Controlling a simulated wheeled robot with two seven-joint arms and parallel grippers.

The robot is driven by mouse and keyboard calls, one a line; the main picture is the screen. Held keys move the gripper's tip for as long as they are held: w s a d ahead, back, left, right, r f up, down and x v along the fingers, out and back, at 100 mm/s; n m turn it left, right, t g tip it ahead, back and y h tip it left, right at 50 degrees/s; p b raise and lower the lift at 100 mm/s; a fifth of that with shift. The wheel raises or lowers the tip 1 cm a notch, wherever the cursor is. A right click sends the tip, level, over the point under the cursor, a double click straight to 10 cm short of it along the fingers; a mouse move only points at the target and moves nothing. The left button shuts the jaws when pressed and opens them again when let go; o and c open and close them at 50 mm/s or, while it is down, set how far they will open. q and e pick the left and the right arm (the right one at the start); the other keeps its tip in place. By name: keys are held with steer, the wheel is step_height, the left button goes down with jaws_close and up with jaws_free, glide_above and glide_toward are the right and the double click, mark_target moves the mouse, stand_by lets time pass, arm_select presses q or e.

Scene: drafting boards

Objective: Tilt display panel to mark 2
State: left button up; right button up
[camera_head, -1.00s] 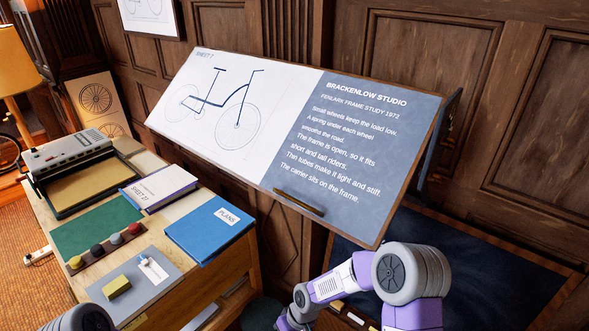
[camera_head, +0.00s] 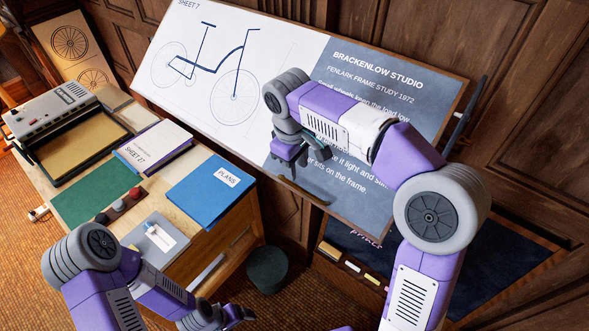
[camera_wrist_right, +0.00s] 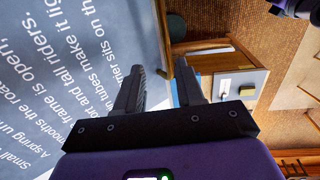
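I cannot tell whether the fingers touch the handle. My left gripper (camera_head: 232,317) is low at the bottom edge, partly cut off. No tilt marks are readable.
A desk at left carries a grey machine (camera_head: 52,118), a green mat (camera_head: 95,192), a white book (camera_head: 155,145) and a blue plans folder (camera_head: 212,188). A dark round stool (camera_head: 267,268) stands below the panel. A ledge with chalks (camera_head: 352,267) lies under the panel.

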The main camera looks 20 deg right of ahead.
mark_target(300, 189)
steer(key=f, duration=0.3)
steer(key=s+f, duration=0.1)
steer(key=f, duration=0.1)
steer(key=shift+d+f, duration=0.25)
steer(key=shift+d, duration=0.1)
steer(key=shift+f, duration=0.1)
steer(key=shift+s, duration=0.5)
steer(key=shift+w, duration=0.35)
steer(key=c, duration=0.5)
arm_select(q)
steer(key=shift+s+r, duration=0.1)
steer(key=shift+s, duration=0.65)
arm_select(e)
steer(key=shift+s, duration=0.1)
jaws_close()
